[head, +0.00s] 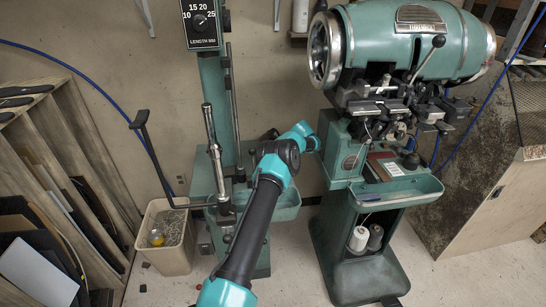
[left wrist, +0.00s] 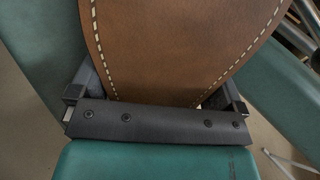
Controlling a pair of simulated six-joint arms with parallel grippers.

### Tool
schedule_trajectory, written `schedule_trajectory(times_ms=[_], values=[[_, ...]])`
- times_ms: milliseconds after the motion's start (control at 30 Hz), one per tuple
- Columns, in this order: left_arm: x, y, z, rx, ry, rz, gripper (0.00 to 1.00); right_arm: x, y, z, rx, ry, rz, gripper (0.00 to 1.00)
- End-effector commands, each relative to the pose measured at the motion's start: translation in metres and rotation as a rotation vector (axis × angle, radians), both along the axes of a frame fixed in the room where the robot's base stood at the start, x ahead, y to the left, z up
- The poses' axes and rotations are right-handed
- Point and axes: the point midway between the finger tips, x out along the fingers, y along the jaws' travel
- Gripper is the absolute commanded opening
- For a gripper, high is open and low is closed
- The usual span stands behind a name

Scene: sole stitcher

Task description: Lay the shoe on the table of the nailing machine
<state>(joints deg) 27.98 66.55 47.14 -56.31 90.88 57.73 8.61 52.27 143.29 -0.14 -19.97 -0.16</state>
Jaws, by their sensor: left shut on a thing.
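A brown leather shoe part (left wrist: 175,45) with pale stitching along both edges fills the upper middle of the left wrist view. My left gripper (left wrist: 155,96) is shut on it, with a dark finger at each side. In the head view the wrist end of my left arm (head: 311,142) reaches up to the green machine on the right; the shoe cannot be made out there. A green column machine (head: 215,90) with a LENGTH MM dial (head: 201,23) stands left of the wrist, its lower table partly behind my arm. My right gripper is not in view.
The right green machine (head: 415,45) has a large drum, a small work area and a front tray (head: 395,195). A bin (head: 168,240) stands beside the column machine. A wooden rack (head: 75,145) is at the left, a wooden panel (head: 500,215) at the right. Floor is open at lower right.

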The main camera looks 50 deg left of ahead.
Motion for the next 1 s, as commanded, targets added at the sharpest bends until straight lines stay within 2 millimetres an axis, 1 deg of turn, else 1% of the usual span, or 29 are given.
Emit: schedule_trajectory(times_ms=[233, 1000], values=[[0.000, 0.000, 0.000, 0.001, -0.001, 0.000, 0.60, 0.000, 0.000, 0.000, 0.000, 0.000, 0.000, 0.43], [0.000, 0.000, -0.012, 0.001, -0.001, 0.000, 0.60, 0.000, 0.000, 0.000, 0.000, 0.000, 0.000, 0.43]])
